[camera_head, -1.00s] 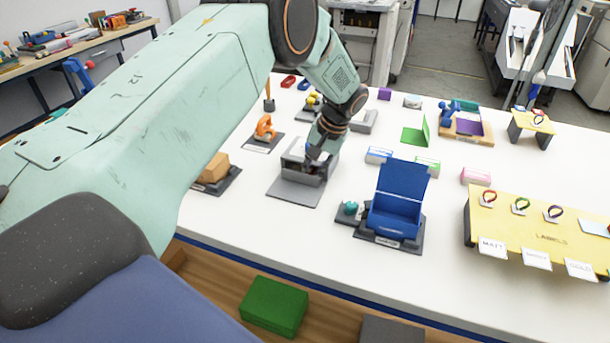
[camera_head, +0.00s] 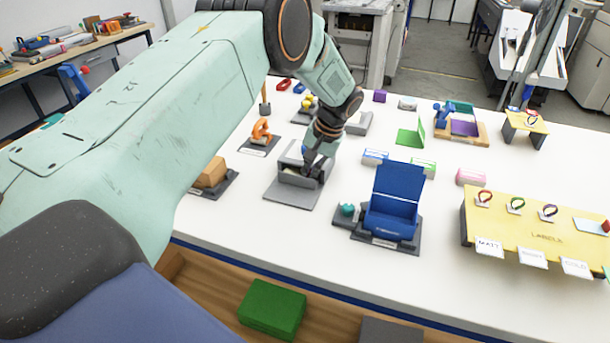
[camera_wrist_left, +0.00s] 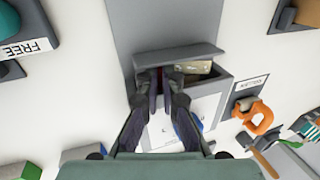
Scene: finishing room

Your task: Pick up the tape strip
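My left gripper (camera_head: 312,170) reaches down into a grey open box (camera_head: 297,181) on a grey base plate. In the left wrist view its two dark fingers (camera_wrist_left: 162,80) are apart over the box's opening, with a gap between them. A pale olive piece (camera_wrist_left: 196,68) lies inside the box, to the right of the fingers. Dark red and blue spots show between the fingertips, too small to make out. I cannot make out the tape strip for certain; the fingers and box walls hide part of the inside. My right gripper is not in view.
An orange clamp-like item (camera_head: 261,130) stands behind the box, and a tan block (camera_head: 211,173) stands at its left. A blue open box (camera_head: 391,212) stands to the right, beside a turquoise ball (camera_head: 347,210). A yellow label stand (camera_head: 545,237) is farther right. White table shows between them.

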